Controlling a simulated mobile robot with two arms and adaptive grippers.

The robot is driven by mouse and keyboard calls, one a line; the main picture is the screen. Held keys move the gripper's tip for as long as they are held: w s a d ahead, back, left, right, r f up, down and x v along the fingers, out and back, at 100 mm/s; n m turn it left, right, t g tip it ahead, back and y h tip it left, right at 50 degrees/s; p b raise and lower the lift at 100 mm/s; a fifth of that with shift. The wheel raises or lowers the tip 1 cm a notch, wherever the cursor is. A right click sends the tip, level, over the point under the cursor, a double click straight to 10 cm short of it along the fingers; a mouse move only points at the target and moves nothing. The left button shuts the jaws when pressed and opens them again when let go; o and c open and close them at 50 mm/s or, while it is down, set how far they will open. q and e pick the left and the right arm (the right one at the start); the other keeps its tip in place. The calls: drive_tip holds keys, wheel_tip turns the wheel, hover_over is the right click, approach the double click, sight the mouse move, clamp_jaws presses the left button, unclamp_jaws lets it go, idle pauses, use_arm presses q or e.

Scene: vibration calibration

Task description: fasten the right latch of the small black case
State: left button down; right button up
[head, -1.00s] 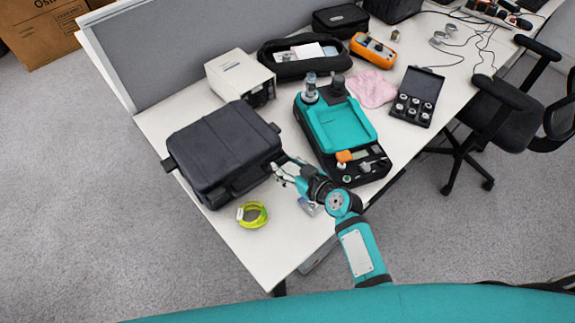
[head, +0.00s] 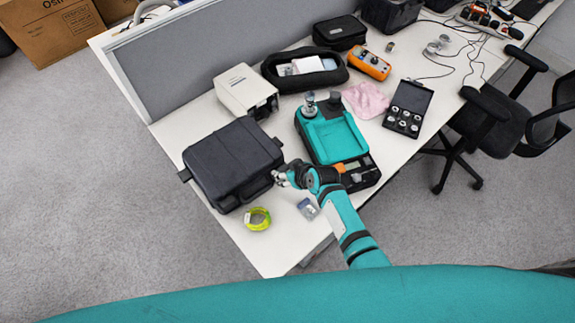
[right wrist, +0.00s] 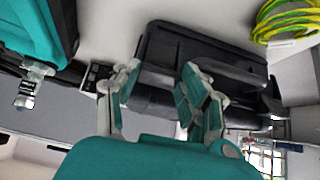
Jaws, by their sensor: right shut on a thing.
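The small black case (head: 225,158) lies closed on the near left part of the table. It also shows in the right wrist view (right wrist: 200,48). My right gripper (head: 280,178) is at its front right corner, beside the front face. In the right wrist view the fingers (right wrist: 158,72) stand on both sides of a dark part at the case's edge and are shut on it. The right latch is mostly hidden by the fingers, and I cannot tell how it sits. My left gripper is not in view.
A white box (head: 246,90) stands behind. The table's front corner is clear.

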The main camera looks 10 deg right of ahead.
drive_tip(key=shift+w+a+r+g+h+p, duration=0.15)
drive_tip(key=shift+w+r+g+h+p, duration=0.2)
drive_tip(key=shift+g+h+p, duration=0.35)
drive_tip(key=o, duration=1.2)
drive_tip(key=v, duration=1.2)
drive_tip(key=shift+w, duration=0.1)
